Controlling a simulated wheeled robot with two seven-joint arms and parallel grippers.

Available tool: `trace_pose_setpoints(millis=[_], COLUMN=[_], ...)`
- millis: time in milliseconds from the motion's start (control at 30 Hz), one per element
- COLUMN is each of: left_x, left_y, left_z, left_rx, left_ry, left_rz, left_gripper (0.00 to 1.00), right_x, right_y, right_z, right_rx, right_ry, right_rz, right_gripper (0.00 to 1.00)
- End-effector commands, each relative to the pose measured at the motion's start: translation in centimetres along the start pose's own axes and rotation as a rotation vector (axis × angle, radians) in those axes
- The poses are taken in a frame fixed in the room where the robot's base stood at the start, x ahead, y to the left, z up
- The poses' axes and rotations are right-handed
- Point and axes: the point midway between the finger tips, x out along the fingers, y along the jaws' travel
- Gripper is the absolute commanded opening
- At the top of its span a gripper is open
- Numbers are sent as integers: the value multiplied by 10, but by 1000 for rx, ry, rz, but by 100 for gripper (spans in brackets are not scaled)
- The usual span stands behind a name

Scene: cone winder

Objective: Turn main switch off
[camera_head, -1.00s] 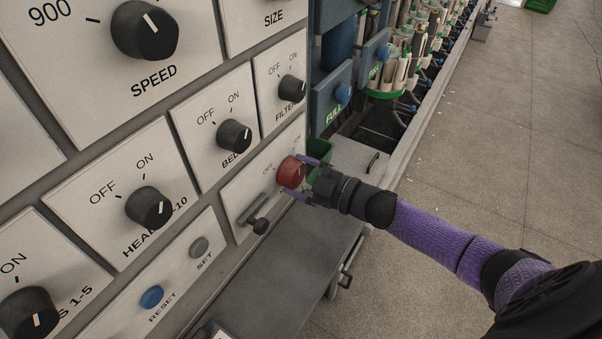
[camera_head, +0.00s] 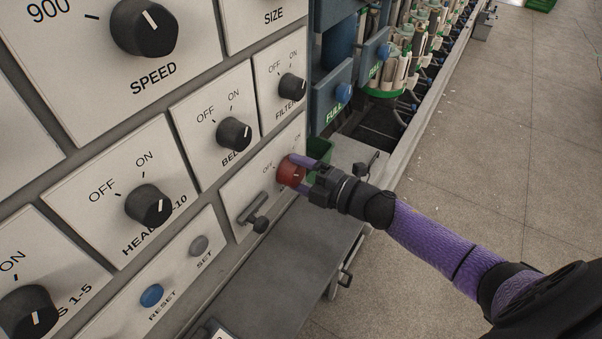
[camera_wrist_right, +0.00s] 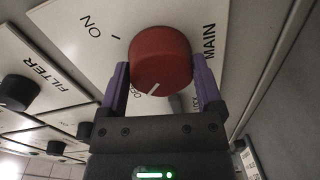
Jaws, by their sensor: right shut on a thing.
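The main switch is a round red knob (camera_head: 291,171) on the lower right panel of the control board in the head view. Its panel shows OFF, and the right wrist view shows the red knob (camera_wrist_right: 160,58) with the words ON and MAIN beside it. The knob's white mark points down and to the left in the wrist view. My right gripper (camera_head: 301,170) has its purple fingers on both sides of the knob, and in the wrist view the fingers (camera_wrist_right: 162,88) are shut on it. Part of the panel lettering is hidden. My left gripper is not in view.
A grey ledge (camera_head: 290,265) runs below the panels. Open floor (camera_head: 500,130) lies to the right.

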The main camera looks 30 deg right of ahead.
Motion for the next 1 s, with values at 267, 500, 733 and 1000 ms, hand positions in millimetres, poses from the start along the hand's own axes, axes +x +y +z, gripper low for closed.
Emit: trace_pose_setpoints(millis=[267, 500, 733, 1000], left_x=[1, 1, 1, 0], left_y=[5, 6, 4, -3], left_z=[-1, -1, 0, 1], left_rx=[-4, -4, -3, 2], left_ry=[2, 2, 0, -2], left_rz=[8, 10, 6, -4], left_gripper=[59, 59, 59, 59], right_x=[0, 0, 0, -6], right_y=[-1, -1, -1, -1], right_z=[-1, -1, 0, 0], right_rx=[-36, -39, -38, -36], right_ry=[-1, -1, -2, -2], right_rz=[0, -1, -1, -3], right_gripper=[25, 25, 100, 100])
